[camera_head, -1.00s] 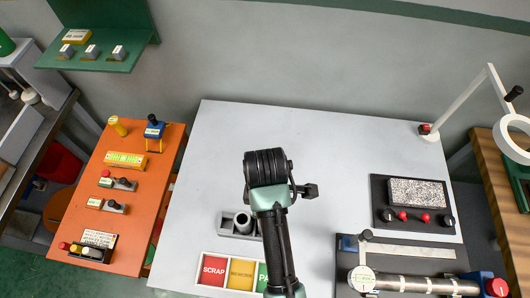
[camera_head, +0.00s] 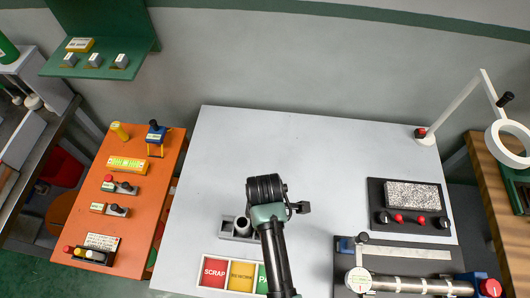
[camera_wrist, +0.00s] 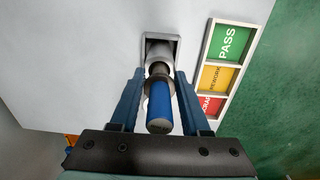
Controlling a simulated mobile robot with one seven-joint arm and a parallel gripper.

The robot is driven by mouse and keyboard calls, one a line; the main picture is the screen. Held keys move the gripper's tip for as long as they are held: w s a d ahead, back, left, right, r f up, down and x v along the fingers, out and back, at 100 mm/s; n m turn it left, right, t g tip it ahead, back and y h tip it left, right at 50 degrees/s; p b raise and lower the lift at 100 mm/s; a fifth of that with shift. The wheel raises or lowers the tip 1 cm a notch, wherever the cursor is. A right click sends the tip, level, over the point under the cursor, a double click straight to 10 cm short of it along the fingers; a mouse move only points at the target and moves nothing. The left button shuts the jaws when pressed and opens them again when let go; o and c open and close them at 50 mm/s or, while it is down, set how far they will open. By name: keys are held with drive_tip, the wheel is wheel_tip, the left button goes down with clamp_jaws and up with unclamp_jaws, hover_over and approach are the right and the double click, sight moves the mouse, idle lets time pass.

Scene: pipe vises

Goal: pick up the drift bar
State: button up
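The drift bar (camera_wrist: 160,104) shows in the wrist view as a blue cylinder with a metal collar, end-on toward the camera. It lines up with a grey block (camera_wrist: 174,43) holding a light grey round sleeve; how deep it sits there I cannot tell. My gripper (camera_wrist: 159,75) has its two blue fingers on either side of the bar, with narrow gaps beside the blue part. In the head view the grey block (camera_head: 227,230) is on the table, partly behind my arm. There my arm hides my fingers, and I cannot make out the blue bar.
A tray (camera_head: 229,291) marked SCRAP, REWORK and PASS lies close in front of the block. A black board with a grey slab (camera_head: 412,194) and a metal pipe (camera_head: 410,284) are at the right. The table's middle (camera_head: 320,160) is clear.

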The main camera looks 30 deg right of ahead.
clamp_jaws()
drive_tip(key=shift+r, duration=0.1)
wheel_tip(320, 180, up, 9)
drive_tip(key=shift+w+f+b, duration=0.1)
drive_tip(key=shift+b, duration=0.65)
drive_tip(key=shift+r+p, duration=0.8)
drive_tip(key=shift+r, duration=0.3)
